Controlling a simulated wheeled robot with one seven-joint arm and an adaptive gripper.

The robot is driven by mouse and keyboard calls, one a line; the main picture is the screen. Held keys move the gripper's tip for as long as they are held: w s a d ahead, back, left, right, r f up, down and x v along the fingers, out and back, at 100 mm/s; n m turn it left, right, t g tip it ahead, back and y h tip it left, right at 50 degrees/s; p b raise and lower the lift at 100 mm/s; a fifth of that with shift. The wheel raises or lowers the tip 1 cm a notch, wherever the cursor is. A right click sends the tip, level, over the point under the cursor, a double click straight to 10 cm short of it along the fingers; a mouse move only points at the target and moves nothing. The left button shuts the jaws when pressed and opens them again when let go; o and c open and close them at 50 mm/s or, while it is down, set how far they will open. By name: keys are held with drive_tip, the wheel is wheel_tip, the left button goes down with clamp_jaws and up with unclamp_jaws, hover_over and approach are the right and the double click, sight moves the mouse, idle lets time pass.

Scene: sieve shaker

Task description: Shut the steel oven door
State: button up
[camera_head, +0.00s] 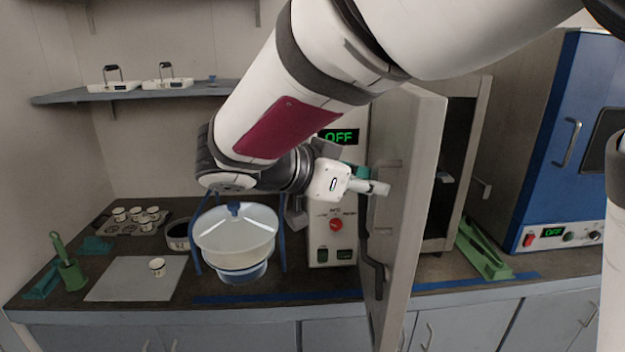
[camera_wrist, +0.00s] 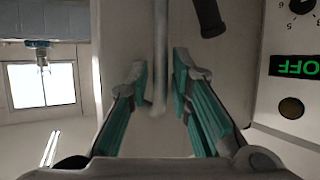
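The steel oven door (camera_head: 418,190) stands wide open in the head view, swung out toward me, with the dark oven interior showing to its right. A dark bar handle (camera_head: 374,268) is on its left-hand face. My gripper (camera_head: 366,180) is at the left of the door, near that face and above the handle's lower part. In the wrist view my gripper (camera_wrist: 160,70) has its two teal-padded fingers apart. The steel oven (camera_head: 456,165) is partly hidden by the door and my arm.
The steel oven's control panel (camera_head: 334,225) reads OFF. A sieve shaker with a clear bowl (camera_head: 236,238) stands left of it. A blue oven (camera_head: 570,140) is at the right, with a green tool (camera_head: 484,252) beside it.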

drive_tip(key=shift+w+d+f, duration=0.3)
drive_tip(key=shift+d, duration=0.3)
clamp_jaws()
